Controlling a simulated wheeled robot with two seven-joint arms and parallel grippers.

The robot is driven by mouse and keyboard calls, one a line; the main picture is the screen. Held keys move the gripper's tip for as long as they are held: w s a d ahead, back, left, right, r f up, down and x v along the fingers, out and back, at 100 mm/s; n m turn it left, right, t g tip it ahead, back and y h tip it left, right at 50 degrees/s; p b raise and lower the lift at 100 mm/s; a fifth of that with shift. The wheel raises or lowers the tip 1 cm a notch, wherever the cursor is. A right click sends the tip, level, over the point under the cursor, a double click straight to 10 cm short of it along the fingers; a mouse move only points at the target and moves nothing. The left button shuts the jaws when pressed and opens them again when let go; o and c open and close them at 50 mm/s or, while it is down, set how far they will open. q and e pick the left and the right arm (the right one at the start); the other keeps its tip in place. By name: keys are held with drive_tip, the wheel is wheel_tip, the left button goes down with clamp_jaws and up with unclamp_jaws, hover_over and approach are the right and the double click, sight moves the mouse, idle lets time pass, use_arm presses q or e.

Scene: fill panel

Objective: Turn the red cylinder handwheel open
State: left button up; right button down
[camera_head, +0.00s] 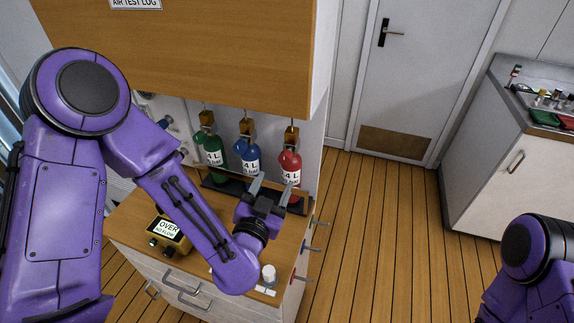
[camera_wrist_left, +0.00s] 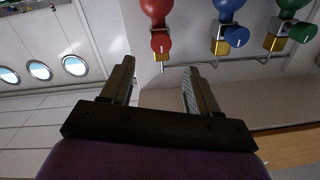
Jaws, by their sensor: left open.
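The red cylinder (camera_head: 290,168) stands at the right end of a row under the wooden cabinet, with a brass valve on top. In the left wrist view, which is inverted, its red handwheel (camera_wrist_left: 160,43) with a white mark shows just beyond the fingertips. My left gripper (camera_head: 271,190) is open and empty in front of the red and blue cylinders. In the wrist view (camera_wrist_left: 158,70) its two fingers point towards the red valve, with a gap and no visible contact. My right gripper is out of view.
A blue cylinder (camera_head: 248,160) and a green cylinder (camera_head: 213,150) stand left of the red one. A yellow meter reading "OVER" (camera_head: 169,230) and a white knob (camera_head: 268,272) sit on the counter. The wooden cabinet (camera_head: 200,50) overhangs the cylinders. Floor at right is clear.

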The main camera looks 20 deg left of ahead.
sight(284, 160)
use_arm(q)
drive_tip(key=w+b, duration=0.2)
drive_tip(key=w, duration=0.6)
drive_tip(key=shift+w+a+b, duration=0.15)
drive_tip(key=shift+a+b, duration=0.05)
drive_tip(key=shift+b, duration=0.2)
drive_tip(key=shift+w, duration=0.5)
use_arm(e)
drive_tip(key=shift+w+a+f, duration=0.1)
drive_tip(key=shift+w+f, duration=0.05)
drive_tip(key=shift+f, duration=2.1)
use_arm(q)
drive_tip(key=shift+f, duration=0.1)
drive_tip(key=c, duration=1)
